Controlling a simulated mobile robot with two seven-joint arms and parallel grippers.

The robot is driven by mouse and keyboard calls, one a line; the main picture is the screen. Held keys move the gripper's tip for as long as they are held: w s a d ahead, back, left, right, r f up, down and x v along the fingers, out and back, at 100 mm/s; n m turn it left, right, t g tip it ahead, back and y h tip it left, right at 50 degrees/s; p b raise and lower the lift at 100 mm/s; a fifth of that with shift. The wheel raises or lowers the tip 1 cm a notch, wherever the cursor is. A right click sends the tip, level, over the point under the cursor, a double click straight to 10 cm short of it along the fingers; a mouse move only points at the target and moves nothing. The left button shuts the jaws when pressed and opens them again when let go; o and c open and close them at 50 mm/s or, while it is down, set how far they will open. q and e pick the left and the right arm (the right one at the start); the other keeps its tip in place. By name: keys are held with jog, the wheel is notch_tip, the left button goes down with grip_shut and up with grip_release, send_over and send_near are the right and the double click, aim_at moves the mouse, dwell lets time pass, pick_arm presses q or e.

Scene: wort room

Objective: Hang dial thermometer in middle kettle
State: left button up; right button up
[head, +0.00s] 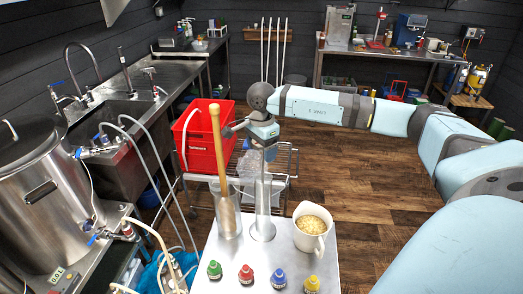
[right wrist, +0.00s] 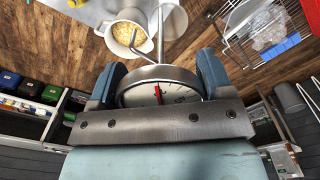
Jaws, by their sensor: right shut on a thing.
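My right gripper (head: 262,135) is above the small metal table. It is shut on the dial thermometer (right wrist: 160,94), whose round white face with a red needle sits between the two fingers in the right wrist view (right wrist: 158,80). A thin bent metal piece sticks out beside the dial. In the head view the dial is mostly hidden by the gripper. A slim upright holder with a round base (head: 262,232) stands directly below; I cannot tell whether the stem is still inside it. A large steel kettle (head: 40,205) stands at the left edge. No other kettle shows clearly. My left gripper is out of view.
The small table (head: 258,262) also holds a clear cylinder (head: 228,220) with a wooden paddle, a white jug of grain (head: 312,243) and several colour-capped bottles. A red crate (head: 205,140) on a wire cart stands behind. Hoses hang between kettle and table. Wooden floor is free at right.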

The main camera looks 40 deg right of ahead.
notch_tip(320, 180, up, 12)
jog(key=p, duration=0.5)
jog(key=shift+f+p, duration=0.15)
jog(key=shift+p, duration=0.15)
pick_arm(q)
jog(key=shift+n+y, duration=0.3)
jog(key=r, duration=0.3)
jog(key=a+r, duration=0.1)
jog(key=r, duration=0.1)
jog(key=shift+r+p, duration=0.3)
jog(key=shift+p, duration=0.05)
pick_arm(e)
notch_tip(320, 180, up, 9)
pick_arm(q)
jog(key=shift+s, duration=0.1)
pick_arm(e)
jog(key=shift+f, duration=0.1)
